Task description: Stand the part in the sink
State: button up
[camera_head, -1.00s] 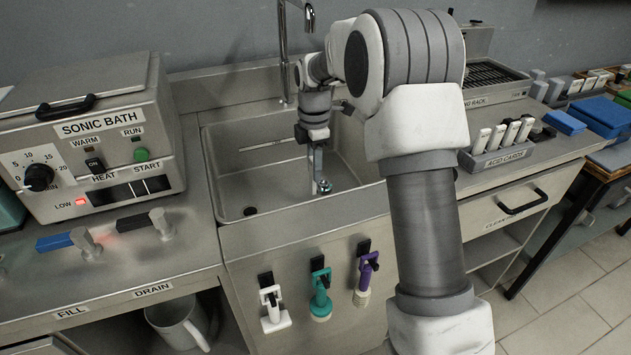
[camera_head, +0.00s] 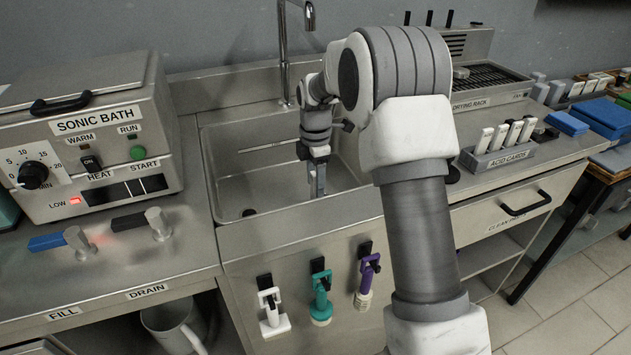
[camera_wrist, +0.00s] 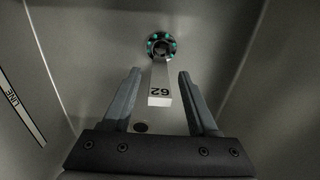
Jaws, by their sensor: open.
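The part (camera_wrist: 160,82) is a pale metal bar marked 62, with a dark round end ringed in green. In the wrist view its marked end faces me and the round end is farther off, towards the sink floor, so it looks roughly upright. My gripper (camera_wrist: 160,72) is open, with one finger on each side of the bar and a gap at both. In the head view my gripper (camera_head: 318,190) points down inside the sink (camera_head: 262,188), and I cannot make out the part there. The drain hole (camera_wrist: 140,127) shows beside the bar.
The sonic bath (camera_head: 95,140) stands left of the sink, with two taps (camera_head: 157,222) in front of it. The faucet (camera_head: 284,50) rises behind the sink. A holder of acid cards (camera_head: 500,155) is on the right. Brushes (camera_head: 322,297) hang on the front panel.

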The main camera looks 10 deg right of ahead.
notch_tip(320, 180, up, 12)
jog(key=p, duration=0.3)
jog(key=shift+f, duration=0.1)
jog(key=s+d+r+m+t, duration=0.1)
jog(key=s+r+m+t, duration=0.1)
jog(key=s+r+m, duration=0.55)
jog(key=s+d+r+m+t, duration=0.1)
jog(key=s+r+m, duration=0.3)
jog(key=s, duration=0.6)
jog(key=s+f+m+t, duration=0.2)
jog(key=s+m, duration=0.6)
jog(key=s, duration=0.7)
jog(key=shift+d+f+m+t, duration=0.3)
jog(key=shift+f+m, duration=0.05)
